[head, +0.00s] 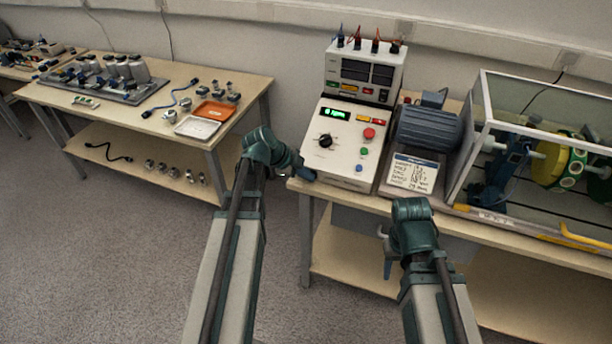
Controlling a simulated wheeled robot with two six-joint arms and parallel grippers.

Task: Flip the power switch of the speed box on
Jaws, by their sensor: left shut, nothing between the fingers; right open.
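The speed box (343,158) is a cream sloped console on the right bench. It has a lit green display (336,113), a black knob (325,141), a red button (369,133) and smaller coloured buttons. I cannot tell which part is its power switch. My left gripper (308,175) is shut and empty, at the lower left side of the box; contact with it cannot be made out. My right gripper (387,268) is open and empty, low in front of the bench edge, apart from the box.
A meter unit (366,71) with cables on top stands behind the box. Right of it are a grey motor (428,129), a written card (412,173) and a clear-walled enclosure (483,95) around a yellow-green rotor. A left bench (150,122) holds parts and trays. Floor between benches is clear.

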